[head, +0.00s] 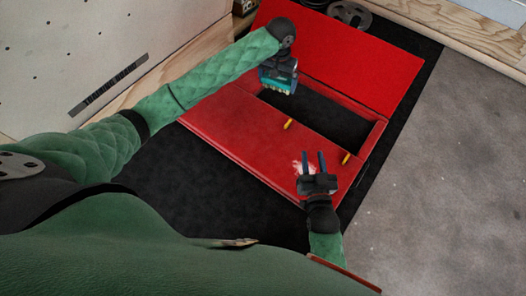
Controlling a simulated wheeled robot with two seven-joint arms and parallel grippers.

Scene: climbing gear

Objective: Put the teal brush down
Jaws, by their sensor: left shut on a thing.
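My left gripper (280,70) is shut on the teal brush (278,82). The brush's pale bristle edge faces down. It appears above the far left end of the red box (225,143), near the dark opening; the gap beneath it is hard to judge. My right gripper (314,164) has its two fingers apart with nothing between them. It is over the near right part of the box, beside a white chalky patch (300,167) on the red surface.
The box's red lid (365,62) stands open at the back. Two yellow latches (288,124) show on the front part. A black mat (185,185) lies under the box. Grey floor (450,170) is clear at right. A panel with holes (90,50) stands at left.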

